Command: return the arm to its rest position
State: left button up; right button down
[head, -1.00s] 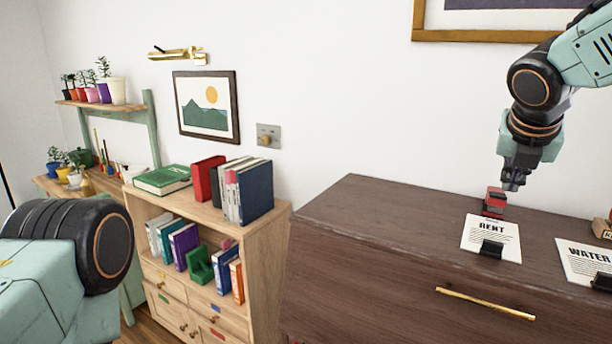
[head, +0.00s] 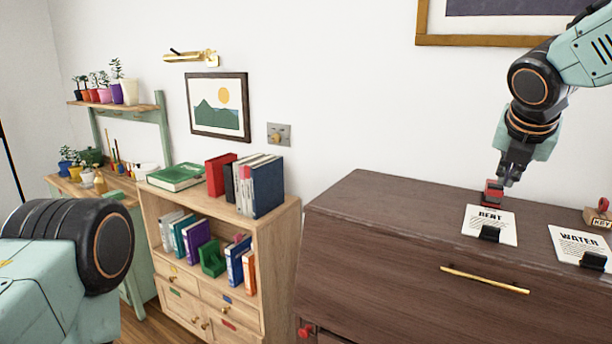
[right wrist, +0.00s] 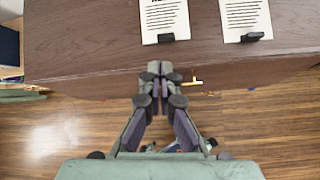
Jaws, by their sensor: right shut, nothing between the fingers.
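My right arm comes in from the upper right in the head view. Its gripper (head: 509,180) points down above the dark wooden cabinet (head: 400,225), just right of a red stamp-like object (head: 493,192). In the right wrist view the same gripper (right wrist: 161,72) has its fingers together with nothing between them, near the cabinet's front edge in the picture. A thick black and teal link of my left arm fills the lower left of the head view; the left gripper is outside the frame.
On the cabinet top lie a RENT card (head: 489,225) and a WATER card (head: 580,246), each with a black clip. A KEY stamp block (head: 597,216) stands at the right. A bookshelf (head: 272,250) adjoins the left. A framed picture (head: 500,40) hangs behind my right arm.

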jog(key=w+a+f+m+t+y, duration=0.2)
jog(key=w+a+f+m+y, duration=0.15)
jog(key=a+f+m, duration=0.6)
jog(key=s+a+f+m+y+b, duration=0.1)
jog(key=s+f+m+b, duration=0.2)
jog(key=f, duration=0.4)
jog(key=s+a+f+m+g, duration=0.1)
jog(key=s+f+m, duration=0.2)
jog(key=f+m, duration=0.35)
jog(key=s+a+f+m+y+b, duration=0.1)
jog(key=s+f+m+b, duration=0.2)
jog(key=f, duration=0.5)
pick_arm(q)
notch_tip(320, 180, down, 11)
jog(key=b, duration=0.5)
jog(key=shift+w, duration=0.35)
pick_arm(e)
jog(key=s+f+m+g+h, duration=0.1)
jog(key=s+f+m+g, duration=0.2)
jog(key=s+f, duration=1.1)
jog(key=s+f+m+g+h, duration=0.1)
jog(key=s+f+m+g, duration=0.2)
jog(key=s+f, duration=1)
jog(key=s+g, duration=0.1)
jog(key=s, duration=0.5)
jog(key=shift+s+f+g, duration=0.35)
jog(key=shift+s+g, duration=0.05)
jog(key=shift+d, duration=0.1)
